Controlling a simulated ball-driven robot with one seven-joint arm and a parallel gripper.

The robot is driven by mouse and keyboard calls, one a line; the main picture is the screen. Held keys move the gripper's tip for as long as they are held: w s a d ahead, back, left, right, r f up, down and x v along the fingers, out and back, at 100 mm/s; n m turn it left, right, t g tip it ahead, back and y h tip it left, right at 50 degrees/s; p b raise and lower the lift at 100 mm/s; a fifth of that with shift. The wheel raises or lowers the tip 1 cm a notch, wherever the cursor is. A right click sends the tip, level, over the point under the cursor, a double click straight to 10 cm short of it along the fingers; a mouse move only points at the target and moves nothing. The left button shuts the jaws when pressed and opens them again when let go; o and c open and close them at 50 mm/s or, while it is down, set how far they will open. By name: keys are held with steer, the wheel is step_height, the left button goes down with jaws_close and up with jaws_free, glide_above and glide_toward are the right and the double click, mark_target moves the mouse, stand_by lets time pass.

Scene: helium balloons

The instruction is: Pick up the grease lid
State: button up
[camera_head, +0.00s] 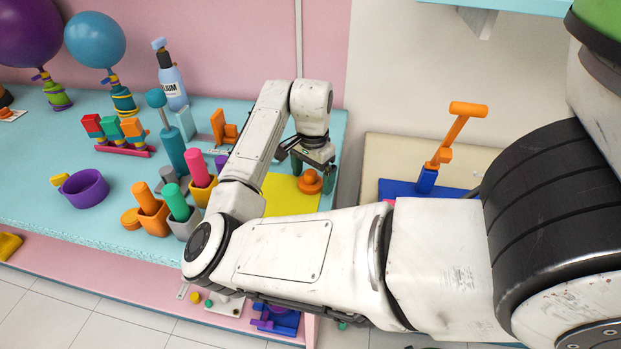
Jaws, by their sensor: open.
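An orange round piece with a small knob on top (311,181), which looks like the grease lid, sits on the right part of a yellow mat (285,197) on the turquoise table. My gripper (312,166) points down at the back of the mat, just behind and above the orange piece. It is open, with dark green fingers, and nothing shows between them. I cannot tell whether a finger touches the piece. My forearm hides the left part of the mat.
Orange and grey holders with coloured cylinders (152,214) stand left of my arm. A purple cup (83,188), teal pump (172,150), and helium bottle (172,82) stand farther left. The turquoise table (60,215) ends just right of the mat. A blue base with an orange lever (440,150) is beyond.

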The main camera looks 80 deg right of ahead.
steer(key=c, duration=1.1)
